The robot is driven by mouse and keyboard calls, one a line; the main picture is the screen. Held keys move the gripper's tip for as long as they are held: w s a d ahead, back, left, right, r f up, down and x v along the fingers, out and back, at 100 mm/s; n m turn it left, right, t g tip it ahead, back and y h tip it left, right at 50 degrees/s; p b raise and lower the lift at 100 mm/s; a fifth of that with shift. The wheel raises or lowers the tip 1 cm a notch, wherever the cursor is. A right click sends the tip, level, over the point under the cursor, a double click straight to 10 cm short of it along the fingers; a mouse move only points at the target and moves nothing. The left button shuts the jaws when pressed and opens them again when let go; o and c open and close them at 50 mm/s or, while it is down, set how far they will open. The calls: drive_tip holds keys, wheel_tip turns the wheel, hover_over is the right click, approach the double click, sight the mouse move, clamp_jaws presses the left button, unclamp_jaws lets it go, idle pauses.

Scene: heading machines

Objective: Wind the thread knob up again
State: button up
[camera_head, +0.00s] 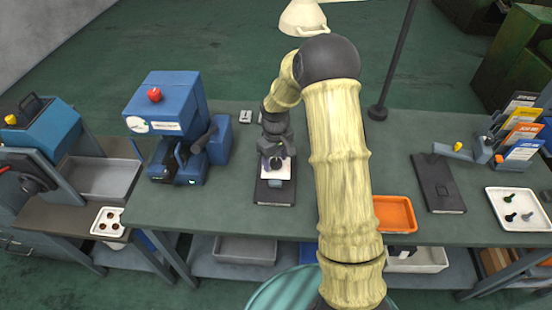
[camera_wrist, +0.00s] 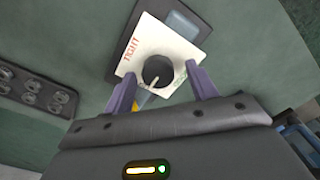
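The thread knob (camera_wrist: 157,71) is a dark round knob with a pale pointer line, on a white square plate (camera_wrist: 178,46) marked "TIGHT". The line points roughly toward my gripper in the wrist view. My gripper (camera_wrist: 160,75) is open, with one purple finger on each side of the knob and gaps between them and it. I cannot tell whether the fingertips touch the plate. In the head view, my gripper (camera_head: 276,160) is over the white plate (camera_head: 284,174) on its dark base (camera_head: 275,198); the knob is mostly hidden there.
A blue machine (camera_head: 163,105) with a red button stands left of the plate on the green bench (camera_head: 240,230). An orange tray (camera_head: 394,213) lies to the right, partly behind my arm. A second dark device (camera_head: 437,188) and a white tray (camera_head: 518,207) stand farther right.

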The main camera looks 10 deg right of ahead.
sight(276, 162)
drive_tip(key=shift+d, duration=0.1)
wheel_tip(276, 162, up, 17)
drive_tip(key=b, duration=0.3)
drive_tip(key=shift+r, duration=0.2)
idle(0.4)
drive_tip(key=s+f+m+t, duration=0.1)
drive_tip(key=s+f+m, duration=0.1)
drive_tip(key=s, duration=0.8)
drive_tip(key=s+f+m+t, duration=0.1)
drive_tip(key=s+f+m, duration=0.2)
drive_tip(key=s, duration=0.8)
wheel_tip(276, 162, down, 2)
drive_tip(key=shift+s+f+m+t, duration=0.2)
drive_tip(key=shift+s+m+t, duration=0.1)
